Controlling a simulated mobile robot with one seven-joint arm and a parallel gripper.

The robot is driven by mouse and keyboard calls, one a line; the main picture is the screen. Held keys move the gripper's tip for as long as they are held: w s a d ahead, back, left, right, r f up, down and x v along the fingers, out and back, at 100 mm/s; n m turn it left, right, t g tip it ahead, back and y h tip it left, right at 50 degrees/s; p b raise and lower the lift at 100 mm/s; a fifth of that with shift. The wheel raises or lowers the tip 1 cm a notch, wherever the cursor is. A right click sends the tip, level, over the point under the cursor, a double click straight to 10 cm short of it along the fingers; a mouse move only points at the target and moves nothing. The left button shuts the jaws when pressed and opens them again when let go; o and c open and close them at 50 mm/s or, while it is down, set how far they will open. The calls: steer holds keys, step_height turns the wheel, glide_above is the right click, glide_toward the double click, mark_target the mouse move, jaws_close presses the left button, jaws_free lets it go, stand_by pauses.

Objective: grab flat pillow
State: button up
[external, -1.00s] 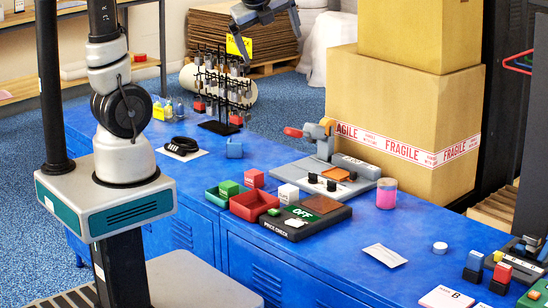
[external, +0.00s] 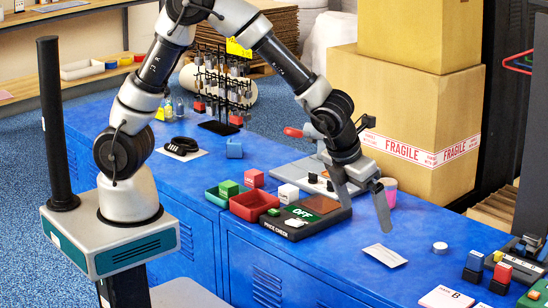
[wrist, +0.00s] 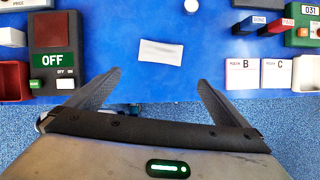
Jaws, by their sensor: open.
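The flat pillow (external: 385,255) is a small white, thin packet lying on the blue bench, right of the price-check box. In the wrist view the pillow (wrist: 162,52) lies flat and slightly tilted, ahead of the fingers and between their lines. My gripper (external: 366,217) is open and empty, pointing down above the bench, up and left of the pillow in the external view. In the wrist view my gripper (wrist: 158,80) has both fingers spread, apart from the pillow. The pillow is fully visible in both views.
The price-check box with an OFF sign (external: 308,214) stands left of the pillow; red (external: 254,205) and green bins sit beside it. A white round cap (external: 440,247) and cards B (wrist: 243,73) and C lie to the right. The bench around the pillow is clear.

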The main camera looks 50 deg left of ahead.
mark_target(380, 255)
steer(key=b+x, duration=0.3)
steer(key=x, duration=1)
steer(key=shift+w+b, duration=0.15)
steer(key=shift+b, duration=0.2)
steer(key=shift+r, duration=0.1)
steer(key=c, duration=0.9)
